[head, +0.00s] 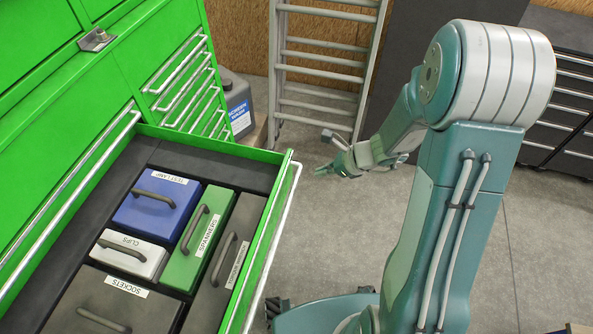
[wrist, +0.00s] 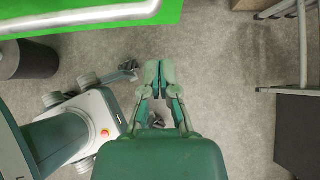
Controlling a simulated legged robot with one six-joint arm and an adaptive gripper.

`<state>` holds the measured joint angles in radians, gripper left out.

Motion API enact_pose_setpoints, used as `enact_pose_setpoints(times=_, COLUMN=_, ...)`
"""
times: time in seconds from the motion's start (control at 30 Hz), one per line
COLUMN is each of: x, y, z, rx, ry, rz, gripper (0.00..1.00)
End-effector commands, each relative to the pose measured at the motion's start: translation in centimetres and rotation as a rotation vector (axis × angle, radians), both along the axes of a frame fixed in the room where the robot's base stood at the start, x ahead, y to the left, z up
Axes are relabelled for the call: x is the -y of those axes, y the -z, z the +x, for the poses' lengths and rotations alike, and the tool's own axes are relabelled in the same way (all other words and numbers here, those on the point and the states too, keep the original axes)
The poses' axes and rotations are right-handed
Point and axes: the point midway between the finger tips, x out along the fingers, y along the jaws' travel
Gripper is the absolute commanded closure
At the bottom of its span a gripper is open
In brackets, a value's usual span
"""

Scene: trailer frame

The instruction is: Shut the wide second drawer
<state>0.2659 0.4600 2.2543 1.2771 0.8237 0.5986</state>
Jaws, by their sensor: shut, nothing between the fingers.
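The wide drawer (head: 292,160) of the green cabinet stands pulled out in the head view, with a long pale bar handle (head: 275,240) along its front. Labelled cases lie inside it, among them a blue one (head: 158,205), a green one (head: 198,240) and a white one (head: 133,255). My gripper (head: 322,170) is to the right of the drawer front, apart from it, over the floor. In the wrist view my gripper (wrist: 159,66) is shut and empty, and the green drawer edge (wrist: 150,22) with a pale bar (wrist: 90,14) shows at the top left.
Narrower closed drawers (head: 185,85) with bar handles sit right of the wide drawer. A dark cabinet (head: 570,110) is at the right. Bare floor (head: 535,220) lies around my arm.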

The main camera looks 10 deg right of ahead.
Motion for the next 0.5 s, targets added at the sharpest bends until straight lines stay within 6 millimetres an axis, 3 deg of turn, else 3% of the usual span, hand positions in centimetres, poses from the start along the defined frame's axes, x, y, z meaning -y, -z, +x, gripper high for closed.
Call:
enact_pose_setpoints(times=0.23, x=-3.0, y=3.4, z=1.2, rx=-0.002, ry=-0.003, rz=0.000, gripper=1.00)
enact_pose_setpoints(times=0.5, x=-6.2, y=3.1, z=2.6, rx=0.002, ry=-0.002, rz=-0.003, gripper=1.00)
